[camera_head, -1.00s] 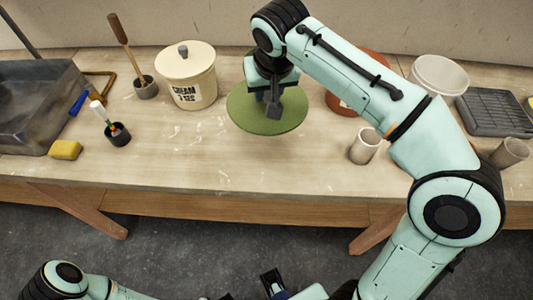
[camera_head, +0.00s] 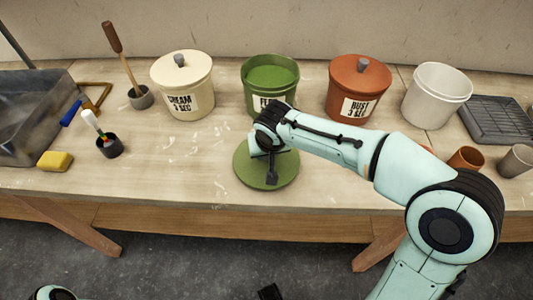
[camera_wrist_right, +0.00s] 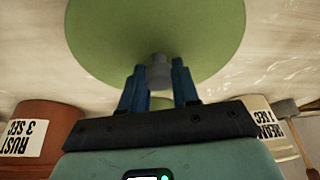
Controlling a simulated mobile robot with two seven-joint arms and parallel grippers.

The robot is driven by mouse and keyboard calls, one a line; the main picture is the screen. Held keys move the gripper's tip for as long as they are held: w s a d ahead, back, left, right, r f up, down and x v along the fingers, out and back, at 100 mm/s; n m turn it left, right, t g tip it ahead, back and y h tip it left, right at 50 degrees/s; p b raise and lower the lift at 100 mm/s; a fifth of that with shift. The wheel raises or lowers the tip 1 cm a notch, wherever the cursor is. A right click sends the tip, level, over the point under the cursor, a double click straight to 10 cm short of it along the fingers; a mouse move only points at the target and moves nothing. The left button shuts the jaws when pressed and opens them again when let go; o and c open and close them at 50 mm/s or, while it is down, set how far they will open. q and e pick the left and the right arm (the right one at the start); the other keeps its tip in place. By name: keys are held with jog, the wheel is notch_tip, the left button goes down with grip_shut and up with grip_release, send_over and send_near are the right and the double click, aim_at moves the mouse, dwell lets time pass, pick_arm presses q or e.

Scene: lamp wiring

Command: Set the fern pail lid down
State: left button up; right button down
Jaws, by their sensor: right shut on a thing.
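The fern pail lid (camera_head: 247,173), a round green disc, is level in front of the green fern pail (camera_head: 270,77) in the head view. My right gripper (camera_head: 271,172) is over its centre. In the right wrist view the gripper (camera_wrist_right: 159,82) is shut on the grey knob (camera_wrist_right: 159,66) of the lid (camera_wrist_right: 115,30). The lid is at or just above the bench; I cannot tell whether it touches. The pail is open at the top, showing green inside, and my right arm partly covers its label. Only a dark tip of my left gripper (camera_head: 270,292) shows at the bottom edge.
A lidded cream pail (camera_head: 183,85) and a lidded rust pail (camera_head: 357,88) flank the fern pail. A white bucket (camera_head: 436,95), a terracotta pot (camera_head: 466,159) and a dark tray (camera_head: 495,118) are right. A brush pot (camera_head: 109,147) and sponge (camera_head: 55,161) are left. The bench (camera_head: 190,170) has clear wood left of the lid.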

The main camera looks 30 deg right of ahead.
jog(key=shift+f, duration=0.4)
jog(key=shift+f, duration=0.1)
jog(key=c, duration=0.8)
grip_release()
jog(key=p+v, duration=0.1)
jog(key=v, duration=1.1)
jog(key=shift+s, duration=0.1)
